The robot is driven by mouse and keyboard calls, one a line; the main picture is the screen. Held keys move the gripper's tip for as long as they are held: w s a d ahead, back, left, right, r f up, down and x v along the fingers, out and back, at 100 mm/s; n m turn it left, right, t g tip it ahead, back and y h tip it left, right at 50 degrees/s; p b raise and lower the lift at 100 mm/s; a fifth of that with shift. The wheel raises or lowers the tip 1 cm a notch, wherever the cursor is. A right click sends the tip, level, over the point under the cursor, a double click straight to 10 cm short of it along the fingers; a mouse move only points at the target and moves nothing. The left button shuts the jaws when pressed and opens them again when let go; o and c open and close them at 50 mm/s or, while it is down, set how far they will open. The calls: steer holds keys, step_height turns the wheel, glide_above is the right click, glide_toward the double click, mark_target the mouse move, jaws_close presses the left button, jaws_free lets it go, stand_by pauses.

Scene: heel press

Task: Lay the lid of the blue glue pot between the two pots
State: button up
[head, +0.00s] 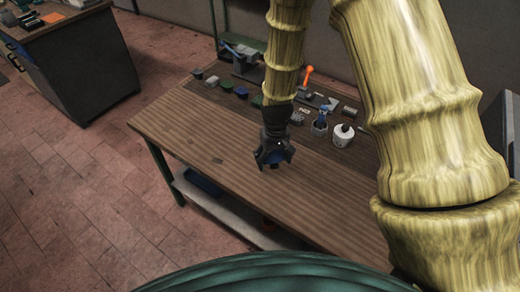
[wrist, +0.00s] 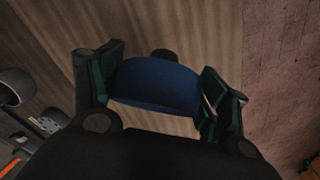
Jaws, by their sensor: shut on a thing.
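My gripper (head: 272,157) is shut on a round blue lid (wrist: 155,85). The lid sits between the two fingers in the wrist view, with a small dark knob (wrist: 163,55) at its far edge. In the head view my gripper is above the front middle of the wooden bench, and only a little blue shows between the fingers. Small blue (head: 241,92) and green (head: 226,86) pots stand in a row toward the back of the bench, away from my gripper. I cannot tell which are the two glue pots.
An orange-handled tool (head: 307,75) and grey blocks are at the back. The bench's front left (head: 200,135) is mostly clear. Its front edge is near my gripper.

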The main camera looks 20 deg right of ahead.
steer(key=w, duration=0.2)
steer(key=w+a+f+p, duration=0.1)
steer(key=w, duration=0.2)
steer(key=w+a+f+p, duration=0.1)
steer(key=w, duration=0.2)
steer(key=shift+w+a+f, duration=0.1)
steer(key=shift+w, duration=0.05)
steer(key=shift+a, duration=0.1)
steer(key=shift+s, duration=0.4)
steer(key=shift+f+p, duration=0.15)
steer(key=shift+p, duration=0.35)
steer(key=shift+w+f+p, duration=0.25)
steer(key=shift+f, duration=0.35)
steer(key=shift+w+f+p, duration=0.2)
steer(key=shift+w+f, duration=0.05)
steer(key=shift+f, duration=0.6)
steer(key=shift+s, duration=0.25)
steer(key=shift+w+f, duration=0.15)
steer(key=shift+f, duration=0.05)
steer(key=o, duration=1)
steer(key=shift+r, duration=0.1)
